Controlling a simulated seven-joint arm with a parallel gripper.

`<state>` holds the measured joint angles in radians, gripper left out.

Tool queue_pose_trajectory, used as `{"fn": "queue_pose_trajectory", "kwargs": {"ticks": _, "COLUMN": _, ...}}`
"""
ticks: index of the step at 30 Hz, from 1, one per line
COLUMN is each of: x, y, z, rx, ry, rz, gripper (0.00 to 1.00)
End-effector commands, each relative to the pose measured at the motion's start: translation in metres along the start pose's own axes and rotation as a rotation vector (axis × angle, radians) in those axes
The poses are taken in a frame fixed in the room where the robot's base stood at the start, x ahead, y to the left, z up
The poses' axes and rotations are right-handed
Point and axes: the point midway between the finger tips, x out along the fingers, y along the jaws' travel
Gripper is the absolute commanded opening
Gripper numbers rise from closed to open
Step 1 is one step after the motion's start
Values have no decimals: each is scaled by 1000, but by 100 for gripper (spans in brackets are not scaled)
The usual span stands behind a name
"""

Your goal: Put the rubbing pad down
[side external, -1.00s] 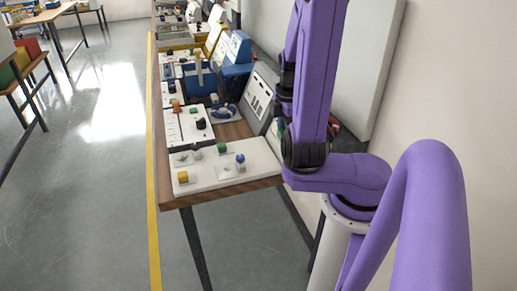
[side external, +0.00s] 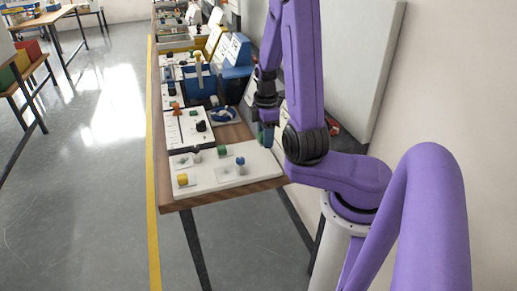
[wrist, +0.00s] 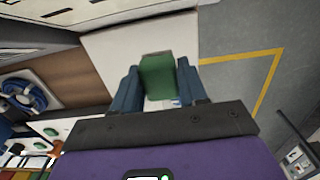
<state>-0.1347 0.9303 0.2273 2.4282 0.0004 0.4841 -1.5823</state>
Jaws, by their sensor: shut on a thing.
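In the wrist view a green block (wrist: 157,78), which I take to be the rubbing pad, sits between the two blue fingers of my gripper (wrist: 158,68). The fingers are shut on it. In the side view my gripper (side external: 266,136) hangs near the right edge of the bench, beyond the front white board. Only a small, dark part of the fingers and the held block shows there. Whether the block touches anything beneath it cannot be told.
The front white board (side external: 215,184) carries a yellow block (side external: 182,180), a blue peg piece (side external: 240,161) and another green block (side external: 222,149). Floor lies left of the bench.

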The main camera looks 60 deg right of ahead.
Motion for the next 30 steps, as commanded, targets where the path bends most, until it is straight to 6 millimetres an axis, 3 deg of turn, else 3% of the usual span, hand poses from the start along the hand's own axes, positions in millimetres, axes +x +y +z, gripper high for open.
{"fn": "queue_pose_trajectory", "kwargs": {"ticks": 10, "x": 32, "y": 26, "z": -8, "rx": 1, "ry": 0, "rz": 0, "gripper": 9}}
{"fn": "queue_pose_trajectory", "kwargs": {"ticks": 17, "x": 42, "y": 32, "z": -11, "rx": 0, "ry": 0, "rz": -1, "gripper": 9}}
{"fn": "queue_pose_trajectory", "kwargs": {"ticks": 24, "x": 68, "y": 33, "z": -11, "rx": 1, "ry": 0, "rz": -1, "gripper": 9}}
{"fn": "queue_pose_trajectory", "kwargs": {"ticks": 30, "x": 72, "y": 33, "z": -10, "rx": 1, "ry": 1, "rz": 3, "gripper": 9}}
